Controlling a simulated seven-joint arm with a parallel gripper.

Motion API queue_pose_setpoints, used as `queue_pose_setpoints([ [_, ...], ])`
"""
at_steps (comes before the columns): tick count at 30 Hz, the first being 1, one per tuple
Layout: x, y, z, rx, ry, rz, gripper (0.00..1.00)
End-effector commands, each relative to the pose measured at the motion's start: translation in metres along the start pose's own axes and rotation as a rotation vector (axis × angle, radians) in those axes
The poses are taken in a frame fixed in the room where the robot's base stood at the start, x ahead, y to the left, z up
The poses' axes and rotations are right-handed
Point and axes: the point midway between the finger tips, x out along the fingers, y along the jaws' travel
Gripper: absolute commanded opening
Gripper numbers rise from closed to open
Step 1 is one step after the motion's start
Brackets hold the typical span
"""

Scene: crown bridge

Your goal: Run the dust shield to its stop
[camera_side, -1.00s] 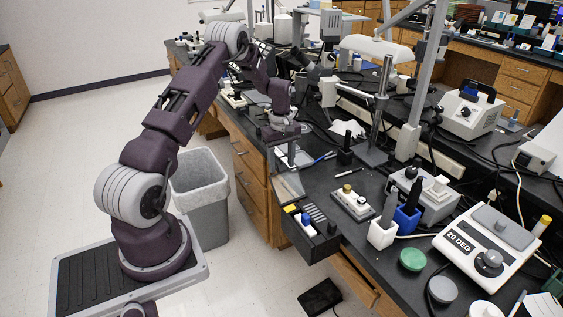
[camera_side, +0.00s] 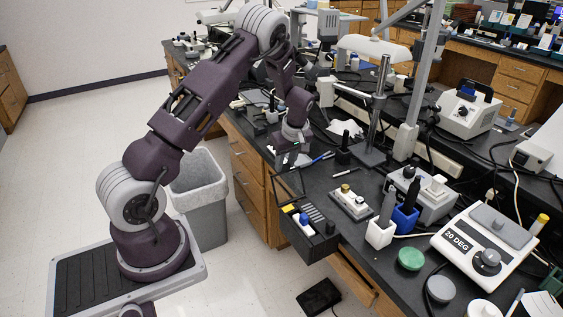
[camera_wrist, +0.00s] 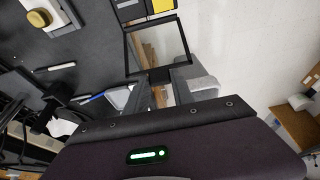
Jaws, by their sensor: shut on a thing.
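The dust shield is a clear pane in a thin black frame (camera_side: 289,184). It joins the dark box (camera_side: 303,236) at the bench's front edge. In the wrist view the framed pane (camera_wrist: 158,46) lies between the box at the top and my gripper at its near edge. My gripper (camera_wrist: 155,82) is shut on the shield's dark near edge or tab. In the side view my gripper (camera_side: 288,160) is at the shield's far end, over the bench edge. The fingertips are small there, and the exact contact is hard to see.
The box holds a yellow block (camera_side: 289,208) and a blue-capped item (camera_side: 304,218). Pens (camera_side: 322,158) lie near my gripper. A grey bin (camera_side: 203,200) stands on the floor at left.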

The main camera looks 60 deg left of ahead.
Motion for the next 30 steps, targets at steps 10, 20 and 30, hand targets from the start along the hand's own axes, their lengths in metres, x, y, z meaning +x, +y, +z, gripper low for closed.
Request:
queue_pose_setpoints([
  [10, -0.017, 0.001, 0.029, 0.0, 0.176, 0.002, 0.0],
  [20, -0.022, 0.0, 0.047, 0.001, 0.171, -0.001, 0.0],
  [30, -0.022, 0.0, 0.051, 0.001, 0.17, -0.001, 0.0],
])
